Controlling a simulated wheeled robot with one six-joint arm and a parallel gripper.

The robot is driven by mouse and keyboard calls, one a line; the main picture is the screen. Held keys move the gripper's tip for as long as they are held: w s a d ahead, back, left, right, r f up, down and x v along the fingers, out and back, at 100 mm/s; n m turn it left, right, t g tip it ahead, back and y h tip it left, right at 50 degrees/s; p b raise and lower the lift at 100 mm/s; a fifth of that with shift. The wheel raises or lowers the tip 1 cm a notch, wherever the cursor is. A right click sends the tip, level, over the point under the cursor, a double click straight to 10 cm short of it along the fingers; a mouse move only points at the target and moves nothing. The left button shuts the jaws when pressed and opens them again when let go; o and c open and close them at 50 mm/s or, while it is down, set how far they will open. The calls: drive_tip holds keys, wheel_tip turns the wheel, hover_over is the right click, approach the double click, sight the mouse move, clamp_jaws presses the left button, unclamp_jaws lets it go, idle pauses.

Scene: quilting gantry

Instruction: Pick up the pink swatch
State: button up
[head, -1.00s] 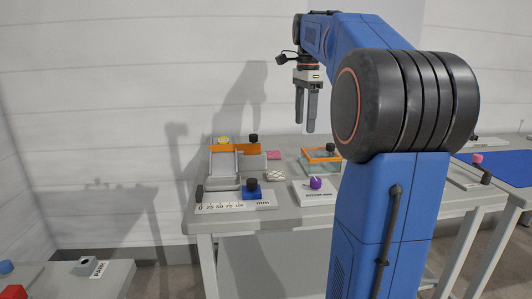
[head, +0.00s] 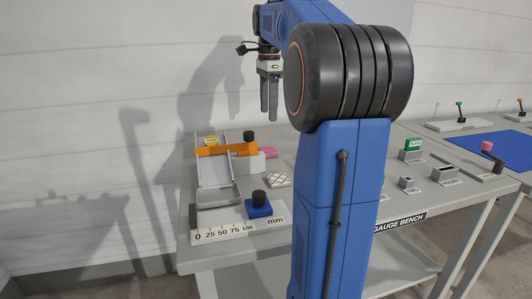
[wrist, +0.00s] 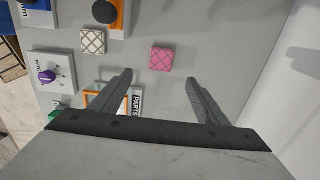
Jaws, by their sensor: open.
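The pink swatch (wrist: 162,59) is a small pink patterned square lying flat on the grey bench. In the wrist view it lies beyond my fingertips, roughly between their lines. In the head view the pink swatch (head: 267,152) shows near the back of the bench, beside the orange bar. My gripper (head: 269,118) hangs above the bench with its fingers pointing down. In the wrist view my gripper (wrist: 158,78) is open and empty, with its two dark fingers well apart. It does not touch the swatch.
A white patterned swatch (wrist: 93,41) lies left of the pink one. An orange bar (head: 225,149) on a grey fixture, a blue block with a black knob (head: 259,205) and a millimetre scale (head: 222,233) stand nearby. An orange-rimmed box (wrist: 106,103) sits near my left finger.

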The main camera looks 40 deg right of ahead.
hover_over(269, 150)
wheel_tip(269, 150, down, 8)
drive_tip(key=shift+a+f, duration=0.1)
drive_tip(key=shift+w+d+f, duration=0.1)
drive_tip(key=shift+f, duration=1.25)
drive_tip(key=shift+d+f, duration=0.1)
drive_tip(key=shift+f, duration=1.2)
drive_tip(key=c, duration=1.1)
